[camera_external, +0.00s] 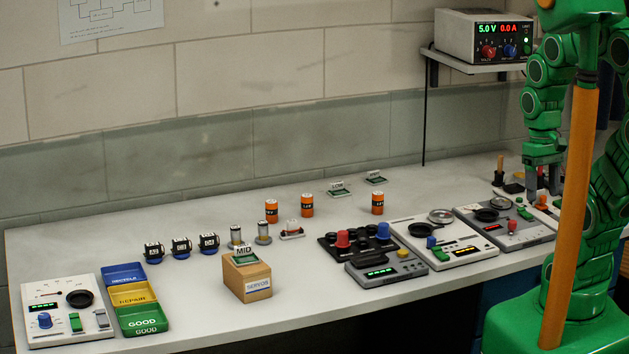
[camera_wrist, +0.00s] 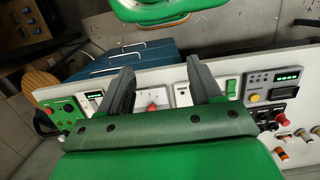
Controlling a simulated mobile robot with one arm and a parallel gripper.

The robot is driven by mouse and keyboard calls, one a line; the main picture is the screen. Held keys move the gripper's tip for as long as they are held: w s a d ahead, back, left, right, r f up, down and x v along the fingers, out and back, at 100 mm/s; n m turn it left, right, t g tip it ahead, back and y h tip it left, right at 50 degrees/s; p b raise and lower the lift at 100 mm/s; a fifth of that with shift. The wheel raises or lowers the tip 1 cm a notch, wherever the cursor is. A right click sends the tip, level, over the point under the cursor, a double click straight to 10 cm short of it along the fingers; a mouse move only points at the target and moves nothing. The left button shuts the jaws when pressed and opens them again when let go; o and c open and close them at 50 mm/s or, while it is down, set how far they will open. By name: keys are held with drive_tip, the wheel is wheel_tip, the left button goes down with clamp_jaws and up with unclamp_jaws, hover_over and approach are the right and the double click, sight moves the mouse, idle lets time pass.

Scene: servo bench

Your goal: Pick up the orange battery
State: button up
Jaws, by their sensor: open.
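Three orange batteries with dark bands stand upright on the grey bench in the external view: a left one (camera_external: 271,211), a middle one (camera_external: 307,205) and a right one (camera_external: 377,203). My gripper (camera_external: 543,186) is at the far right, above the bench's right end and well away from all three. In the wrist view my gripper (camera_wrist: 159,70) has its two dark fingers spread apart with nothing held between them.
Several instrument panels (camera_external: 445,240) line the bench's front right. A servo box (camera_external: 246,277), blue, yellow and green trays (camera_external: 123,274) and another panel (camera_external: 67,308) stand at the left. A power supply (camera_external: 484,36) sits on a wall shelf. The bench's back left is clear.

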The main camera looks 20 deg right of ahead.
sight(376, 198)
drive_tip(key=shift+w+a, duration=0.1)
